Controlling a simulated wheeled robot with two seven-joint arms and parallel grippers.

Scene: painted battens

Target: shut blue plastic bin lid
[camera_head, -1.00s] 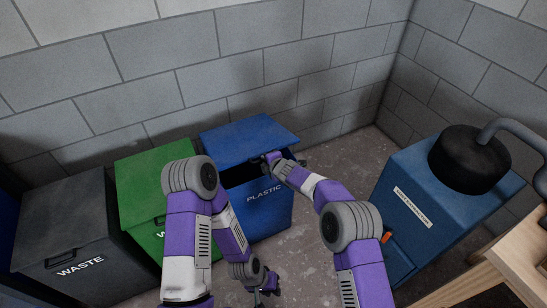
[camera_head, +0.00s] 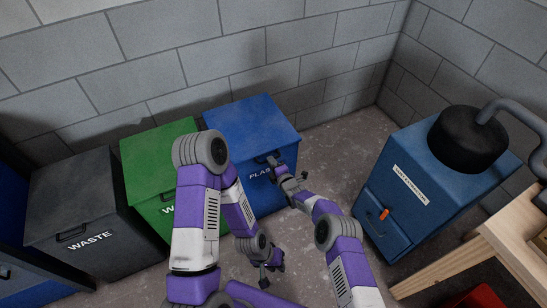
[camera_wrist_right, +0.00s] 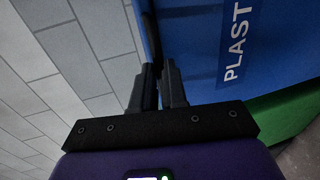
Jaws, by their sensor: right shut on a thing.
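The blue plastic bin (camera_head: 276,196) stands against the wall, with the word PLASTIC on its front partly covered by my right arm. Its blue lid (camera_head: 248,125) lies down over the top, and I see no dark opening under its front edge. My right gripper (camera_head: 273,163) is at the middle of the lid's front edge, shut on the lid handle, which is mostly hidden by the fingers. In the right wrist view, the fingers (camera_wrist_right: 159,85) are close together against the blue bin (camera_wrist_right: 205,45). My left gripper (camera_head: 271,273) hangs low in front of the bins, open and empty.
The green bin (camera_head: 150,165) and the grey waste bin (camera_head: 75,195) stand to the left, both lidded. A blue cabinet (camera_head: 420,180) with a black round top stands to the right, by a wooden table (camera_head: 510,245). Bare floor (camera_head: 340,150) lies between.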

